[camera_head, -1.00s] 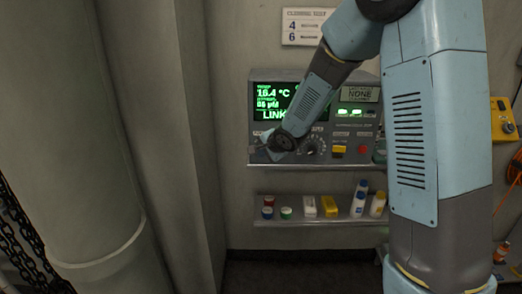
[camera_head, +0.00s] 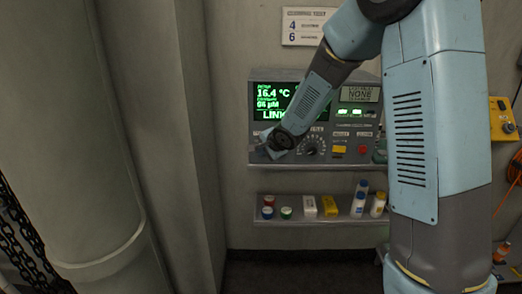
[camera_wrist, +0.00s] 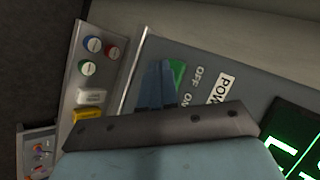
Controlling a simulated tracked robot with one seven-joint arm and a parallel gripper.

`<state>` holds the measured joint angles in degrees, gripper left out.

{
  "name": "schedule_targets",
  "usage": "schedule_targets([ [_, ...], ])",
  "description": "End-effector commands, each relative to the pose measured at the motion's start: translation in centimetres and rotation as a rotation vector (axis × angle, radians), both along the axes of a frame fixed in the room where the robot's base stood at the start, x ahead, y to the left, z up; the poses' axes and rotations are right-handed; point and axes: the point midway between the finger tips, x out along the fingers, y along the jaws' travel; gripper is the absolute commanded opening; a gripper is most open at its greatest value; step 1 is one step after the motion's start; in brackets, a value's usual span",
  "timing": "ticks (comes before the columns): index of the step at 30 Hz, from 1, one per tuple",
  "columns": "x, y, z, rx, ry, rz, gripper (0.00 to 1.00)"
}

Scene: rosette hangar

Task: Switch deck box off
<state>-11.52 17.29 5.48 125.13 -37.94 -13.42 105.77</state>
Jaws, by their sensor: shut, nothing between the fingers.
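The deck box (camera_head: 345,157) is a grey console on the wall with a green-lit screen (camera_head: 270,100), which reads 16.4 °C and LINK. In the wrist view, its green power switch (camera_wrist: 178,71) is beside the printed words OFF, ON and POWER (camera_wrist: 220,90), with OFF at the upper end. My gripper (camera_head: 262,138) is at the box's lower left corner. In the wrist view my shut, empty blue fingers (camera_wrist: 157,72) lie right against the switch and hide part of it. I cannot tell whether they touch it or which way it is set.
The box also has a dial (camera_head: 314,146), a yellow button (camera_head: 339,149) and a red button (camera_head: 363,149). A large pipe (camera_head: 85,150) stands at left.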

Motion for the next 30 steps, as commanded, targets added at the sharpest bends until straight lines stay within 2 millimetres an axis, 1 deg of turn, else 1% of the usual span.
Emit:
schedule_targets([
  [19,0.3,-0.2,0.0,0.000,-0.001,-0.005,0.00],
  [30,-0.7,-0.4,0.0,0.000,0.000,-0.003,0.00],
])
